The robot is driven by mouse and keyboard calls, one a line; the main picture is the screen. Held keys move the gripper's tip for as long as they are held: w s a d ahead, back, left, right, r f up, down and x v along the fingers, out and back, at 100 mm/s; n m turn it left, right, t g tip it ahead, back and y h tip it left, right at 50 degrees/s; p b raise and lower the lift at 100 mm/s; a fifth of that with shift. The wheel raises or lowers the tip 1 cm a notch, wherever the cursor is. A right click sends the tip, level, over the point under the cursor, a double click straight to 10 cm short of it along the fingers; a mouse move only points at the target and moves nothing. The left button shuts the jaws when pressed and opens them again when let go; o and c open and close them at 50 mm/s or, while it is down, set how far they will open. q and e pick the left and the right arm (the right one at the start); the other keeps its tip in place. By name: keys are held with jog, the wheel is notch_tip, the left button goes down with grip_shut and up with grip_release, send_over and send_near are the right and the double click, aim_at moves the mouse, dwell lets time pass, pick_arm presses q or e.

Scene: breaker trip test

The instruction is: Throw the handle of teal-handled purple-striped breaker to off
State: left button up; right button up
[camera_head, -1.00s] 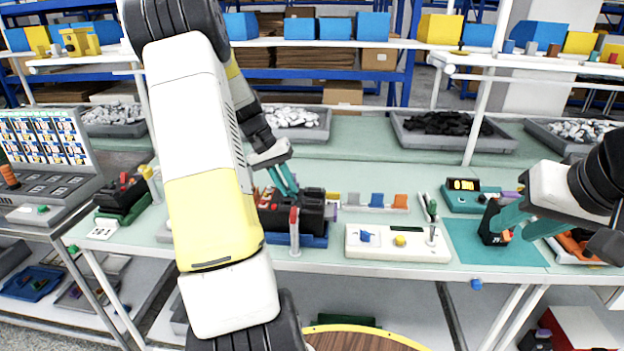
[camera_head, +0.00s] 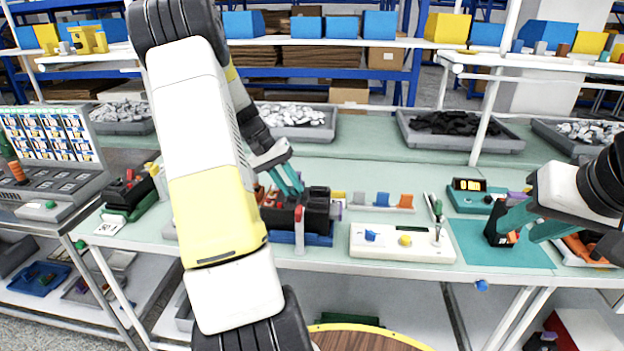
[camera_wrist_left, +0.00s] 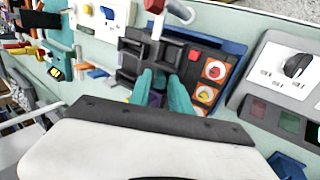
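My left gripper (camera_head: 288,181) points down at a black breaker unit (camera_head: 316,213) with several dark blocks and red parts, seated on a blue base (camera_head: 320,240). In the left wrist view its two teal fingers (camera_wrist_left: 164,88) reach among the unit's black blocks (camera_wrist_left: 170,52), close together with a narrow gap. A bit of purple (camera_wrist_left: 155,100) shows low between them. I cannot make out the teal handle; the fingers are teal too and may cover it. My right gripper (camera_head: 528,224) is at a black device (camera_head: 498,224) with an orange part, over a teal mat (camera_head: 480,252); its grip is unclear.
A white panel (camera_head: 385,254) with blue and yellow knobs lies right of the unit. A red-topped post (camera_head: 299,232) stands in front. A rail with coloured clips (camera_head: 382,203) is behind. Grey bins (camera_head: 462,138) line the back. My left arm hides part of the table.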

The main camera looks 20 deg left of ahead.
pick_arm(q)
jog(key=shift+r, duration=0.1)
jog(key=w+v, duration=0.1)
jog(key=v, duration=0.6)
jog(key=shift+s+a+r, duration=0.2)
jog(key=shift+s+r, duration=0.05)
jog(key=shift+s, duration=0.25)
jog(key=s+d+r+m+t+y, duration=0.1)
jog(key=s+d+r+y, duration=0.1)
jog(key=s+d+r, duration=0.55)
jog(key=s+d+r+m+t+y, duration=0.1)
jog(key=s+d+r, duration=0.25)
jog(key=d, duration=0.75)
jog(key=s+d+m+t, duration=0.1)
jog(key=s+d, duration=0.3)
jog(key=s, duration=0.5)
jog(key=shift+s+d+f+m+t, duration=0.3)
jog(key=shift+d+f+t, duration=0.15)
jog(key=shift+t, duration=0.35)
